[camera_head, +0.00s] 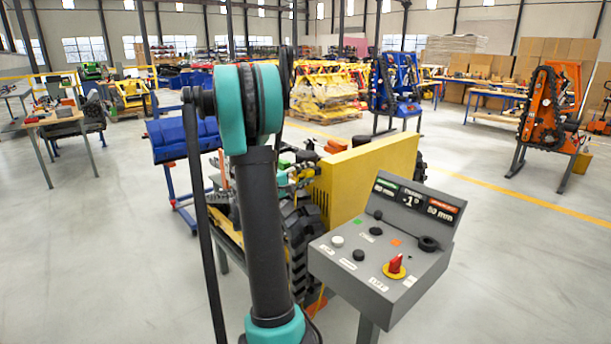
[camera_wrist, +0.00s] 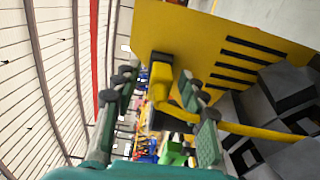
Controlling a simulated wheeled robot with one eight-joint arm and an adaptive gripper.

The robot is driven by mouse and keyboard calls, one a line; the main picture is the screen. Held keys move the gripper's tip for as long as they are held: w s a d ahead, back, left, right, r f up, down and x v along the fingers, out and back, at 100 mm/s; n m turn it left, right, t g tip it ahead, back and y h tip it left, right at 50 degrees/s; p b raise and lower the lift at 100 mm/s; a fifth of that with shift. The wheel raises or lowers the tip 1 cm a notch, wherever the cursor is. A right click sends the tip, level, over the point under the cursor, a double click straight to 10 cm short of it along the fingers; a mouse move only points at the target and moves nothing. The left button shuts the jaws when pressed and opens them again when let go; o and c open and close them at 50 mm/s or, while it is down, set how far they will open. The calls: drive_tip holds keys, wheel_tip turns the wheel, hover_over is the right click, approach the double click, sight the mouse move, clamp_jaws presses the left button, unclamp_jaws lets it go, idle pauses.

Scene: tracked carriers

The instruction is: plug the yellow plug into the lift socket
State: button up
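In the wrist view, my gripper (camera_wrist: 155,78) is open, with its two fingers spread left and right. A yellow plug (camera_wrist: 160,88) with a dark end shows between the fingers, with a visible gap to the left finger. A yellow cable (camera_wrist: 250,130) runs right from behind the right finger. I cannot tell how far beyond the fingertips the plug is. In the head view, my arm hides much of the work area, and the plug is not clear there. A grey control console (camera_head: 385,262) stands at right; I cannot make out which fitting is the lift socket.
The tracked carrier's yellow panel (camera_head: 372,178) stands behind the console; it also fills the upper wrist view (camera_wrist: 200,40). The console has a red knob (camera_head: 395,265) and several buttons. A blue machine (camera_head: 185,140) is at left.

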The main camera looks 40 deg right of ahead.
drive_tip(key=shift+a, duration=0.1)
drive_tip(key=s+a, duration=0.1)
drive_tip(key=a, duration=1)
drive_tip(key=shift+a, duration=0.4)
drive_tip(key=shift+c, duration=0.3)
